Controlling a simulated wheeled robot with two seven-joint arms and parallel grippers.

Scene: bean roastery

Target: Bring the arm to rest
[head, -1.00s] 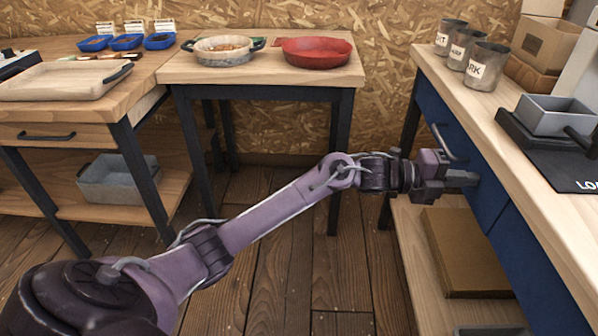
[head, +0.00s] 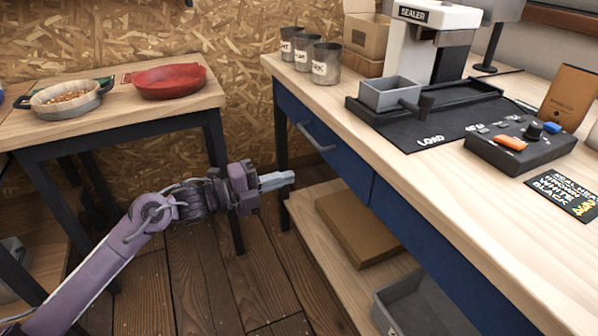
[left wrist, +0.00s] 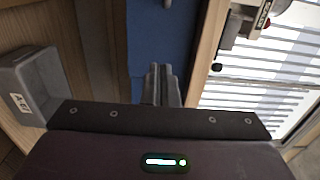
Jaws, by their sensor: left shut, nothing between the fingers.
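My left arm comes in from the lower left in the head view. Its gripper (head: 276,181) is shut and empty, in the air in front of the blue drawer front (head: 345,158) of the right workbench. It is apart from the drawer handle (head: 315,136). In the left wrist view the shut fingers (left wrist: 161,84) point toward the blue front (left wrist: 160,40). My right gripper is in neither view.
The right workbench carries metal cups (head: 326,63), a sealer (head: 436,40), a grey tray (head: 390,93) and a control box (head: 520,145). Its lower shelf holds a brown board (head: 362,228) and a grey bin (head: 425,305). A side table (head: 120,108) holds two pans. Floor between is clear.

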